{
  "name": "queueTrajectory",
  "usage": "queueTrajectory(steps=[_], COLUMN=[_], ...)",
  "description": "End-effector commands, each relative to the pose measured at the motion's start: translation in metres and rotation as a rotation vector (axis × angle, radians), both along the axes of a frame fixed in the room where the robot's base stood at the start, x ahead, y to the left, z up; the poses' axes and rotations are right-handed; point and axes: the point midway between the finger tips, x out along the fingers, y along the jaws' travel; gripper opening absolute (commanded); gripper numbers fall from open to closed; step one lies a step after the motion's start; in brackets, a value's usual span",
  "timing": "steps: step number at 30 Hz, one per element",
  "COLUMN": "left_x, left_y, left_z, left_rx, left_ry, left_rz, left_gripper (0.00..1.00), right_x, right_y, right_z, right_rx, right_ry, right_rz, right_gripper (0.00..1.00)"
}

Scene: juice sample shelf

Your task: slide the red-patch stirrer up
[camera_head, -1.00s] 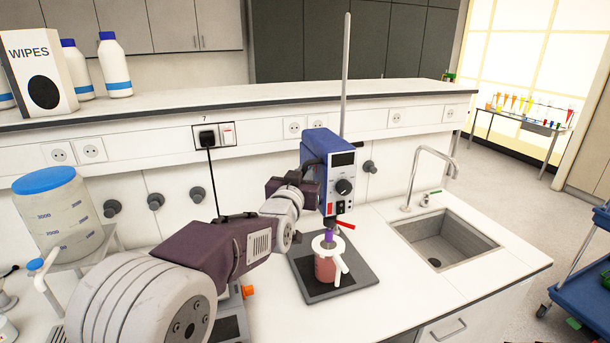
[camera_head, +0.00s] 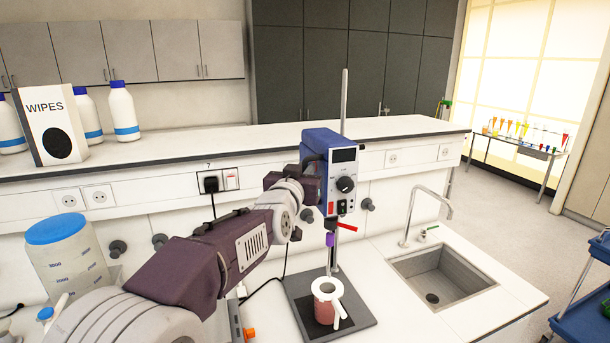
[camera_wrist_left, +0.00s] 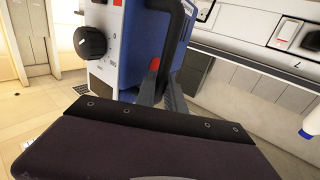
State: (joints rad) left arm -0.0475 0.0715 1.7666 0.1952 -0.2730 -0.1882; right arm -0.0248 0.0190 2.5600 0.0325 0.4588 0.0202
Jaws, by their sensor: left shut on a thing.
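The red-patch stirrer is a blue box with a grey front panel, a dark display and a knob, mounted on a vertical metal rod. In the head view the stirrer (camera_head: 342,160) is high on the rod (camera_head: 345,100), above a beaker of red liquid (camera_head: 324,302) on a dark base plate (camera_head: 358,317). My left gripper (camera_wrist_left: 158,85) is shut on the stirrer's black handle (camera_wrist_left: 173,40) at its side; a red patch shows between the fingers. In the head view the stirrer hides the fingertips. The stirrer's shaft with a purple part (camera_head: 330,240) hangs above the beaker. My right gripper is out of view.
A sink (camera_head: 445,275) with a tap is to the right. A raised white shelf (camera_head: 260,141) runs behind, holding a wipes box (camera_head: 52,125) and white bottles. A large blue-lidded container (camera_head: 68,262) stands at left. A black cable runs from the wall socket.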

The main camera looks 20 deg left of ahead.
Motion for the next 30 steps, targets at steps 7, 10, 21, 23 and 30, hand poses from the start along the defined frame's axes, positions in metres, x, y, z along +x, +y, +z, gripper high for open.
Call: queueTrajectory(steps=[7,10,21,23,30], left_x=[-0.0003,-0.0004,-0.0006,-0.0005,-0.0003], left_y=[0.0003,0.0004,0.0005,0.0003,0.0001], left_z=[0.0127,0.0139,0.0159,0.0151,0.0121], left_rx=[0.000,0.000,0.000,0.000,0.000], left_ry=[-0.006,-0.008,-0.012,-0.011,-0.004], left_rz=[0.001,0.001,0.001,0.001,0.000], left_gripper=[0.00,0.00,0.22,0.22,0.22], right_x=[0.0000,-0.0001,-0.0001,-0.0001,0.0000], right_y=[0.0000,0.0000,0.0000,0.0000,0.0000], right_z=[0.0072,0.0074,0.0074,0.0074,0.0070], right_rx=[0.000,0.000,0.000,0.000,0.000], right_ry=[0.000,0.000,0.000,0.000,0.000], right_rz=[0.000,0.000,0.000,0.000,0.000], right_gripper=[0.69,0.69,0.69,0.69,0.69])
